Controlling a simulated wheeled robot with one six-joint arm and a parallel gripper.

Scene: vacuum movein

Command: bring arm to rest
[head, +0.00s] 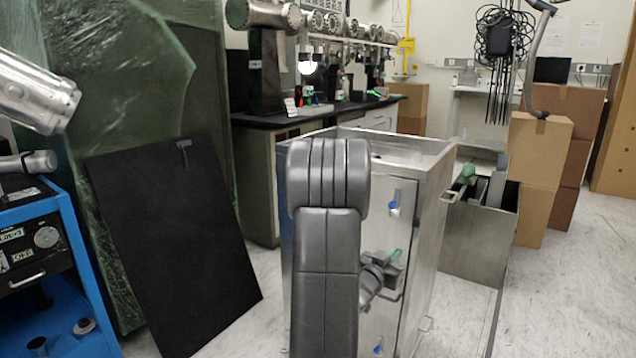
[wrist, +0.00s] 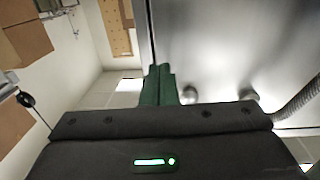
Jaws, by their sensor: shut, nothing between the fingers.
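My gripper (head: 394,255) shows in the head view just right of my grey arm, in front of the steel cabinet's door. Its green fingertips point up and to the right. Part of my wrist is hidden behind my arm. In the wrist view the green fingers (wrist: 160,85) are together with nothing between them. Beyond them is a brushed steel surface (wrist: 230,45). I cannot tell whether the gripper touches the cabinet.
The steel cabinet (head: 408,215) stands close in front, with an open steel bin (head: 480,240) to its right. A black panel (head: 175,250) leans at left, near a blue cart (head: 75,255). Cardboard boxes (head: 540,165) stand at back right. Floor (head: 570,300) at front right is clear.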

